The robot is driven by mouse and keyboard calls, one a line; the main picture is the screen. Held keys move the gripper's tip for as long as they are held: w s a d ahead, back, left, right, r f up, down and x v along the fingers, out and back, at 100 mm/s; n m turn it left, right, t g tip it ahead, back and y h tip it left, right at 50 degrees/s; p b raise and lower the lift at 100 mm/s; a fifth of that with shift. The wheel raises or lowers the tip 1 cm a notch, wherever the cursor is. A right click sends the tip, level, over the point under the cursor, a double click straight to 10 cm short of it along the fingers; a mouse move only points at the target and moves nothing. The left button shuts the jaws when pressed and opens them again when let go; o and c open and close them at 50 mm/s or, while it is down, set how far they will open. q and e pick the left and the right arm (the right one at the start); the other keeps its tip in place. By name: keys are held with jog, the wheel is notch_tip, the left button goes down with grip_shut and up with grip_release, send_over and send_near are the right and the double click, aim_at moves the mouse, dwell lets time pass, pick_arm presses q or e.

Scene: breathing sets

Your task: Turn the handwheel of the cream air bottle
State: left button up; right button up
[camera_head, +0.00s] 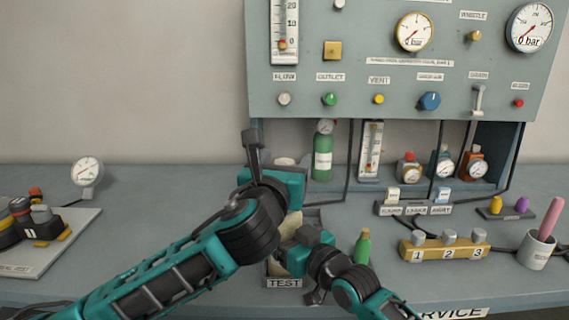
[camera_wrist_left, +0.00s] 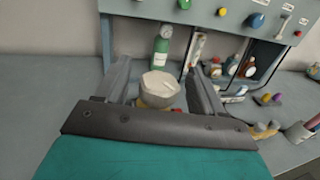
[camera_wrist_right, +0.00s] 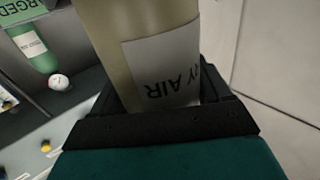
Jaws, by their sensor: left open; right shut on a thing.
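The cream air bottle (camera_head: 292,228) stands upright in the TEST tray (camera_head: 285,283), mostly hidden behind my arms in the head view. Its pale handwheel (camera_wrist_left: 159,84) shows in the left wrist view, with a brass part and a bit of red below it. My left gripper (camera_wrist_left: 160,82) is open, one finger on each side of the handwheel, with gaps visible. My right gripper (camera_wrist_right: 165,100) is shut on the bottle's body (camera_wrist_right: 105,35); part of a label ending in "Y AIR" shows there, upside down. The right fingertips are hidden by the bottle.
A grey gauge panel (camera_head: 380,85) stands behind. Under it are a green cylinder (camera_head: 323,158) and several small bottles. A small green bottle (camera_head: 363,246), a brass block (camera_head: 440,252) and a cup (camera_head: 537,250) stand to the right.

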pick_arm(q)
jog(key=shift+c, duration=0.4)
jog(key=c, duration=0.9)
jog(key=shift+m+h, duration=0.3)
jog(key=shift+h, duration=0.2)
